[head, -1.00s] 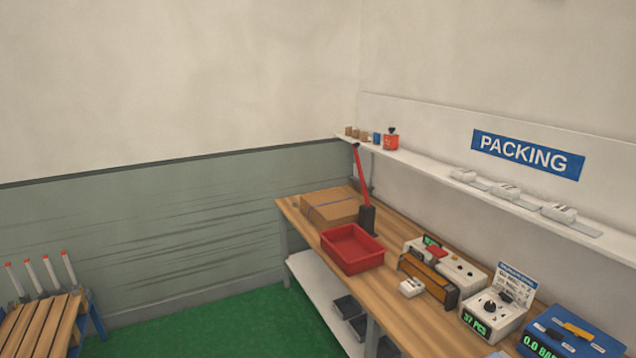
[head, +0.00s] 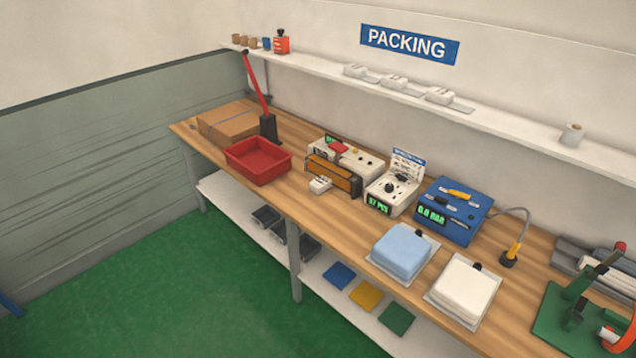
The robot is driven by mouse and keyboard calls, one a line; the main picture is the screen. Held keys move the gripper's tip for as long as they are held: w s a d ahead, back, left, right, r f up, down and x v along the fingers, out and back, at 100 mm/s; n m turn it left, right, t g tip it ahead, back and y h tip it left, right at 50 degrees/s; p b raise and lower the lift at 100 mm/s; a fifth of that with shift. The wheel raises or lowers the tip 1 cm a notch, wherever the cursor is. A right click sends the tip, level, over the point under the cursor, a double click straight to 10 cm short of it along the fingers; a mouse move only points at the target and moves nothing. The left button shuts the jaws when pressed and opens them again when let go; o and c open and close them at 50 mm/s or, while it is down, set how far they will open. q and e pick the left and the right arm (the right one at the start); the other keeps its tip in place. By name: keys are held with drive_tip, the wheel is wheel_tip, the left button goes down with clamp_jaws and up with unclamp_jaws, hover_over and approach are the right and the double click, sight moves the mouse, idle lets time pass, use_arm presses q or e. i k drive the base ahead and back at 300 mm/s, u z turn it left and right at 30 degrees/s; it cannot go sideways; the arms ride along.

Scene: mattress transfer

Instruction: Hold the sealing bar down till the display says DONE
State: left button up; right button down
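The likely sealer is a cream machine (head: 350,160) on the wooden bench, with an orange-brown bar (head: 333,179) along its front and a red part on top. A small green display (head: 331,140) shows at its back left; its text is too small to read. A small white block (head: 320,185) lies just in front of the bar. Neither of my grippers is in view, and nothing touches the bar.
The bench (head: 290,210) also holds a red tray (head: 258,161), a cardboard box (head: 227,121), a white dial device (head: 393,187), a blue device reading 0.0 BAR (head: 452,212), blue folded bundle (head: 401,252), white bundle (head: 463,288) and green machine (head: 580,310). Green floor (head: 130,270) is clear.

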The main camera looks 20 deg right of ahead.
sight(339, 148)
drive_tip(key=z, duration=0.55)
drive_tip(key=i, duration=1.6)
drive_tip(key=u, duration=0.55)
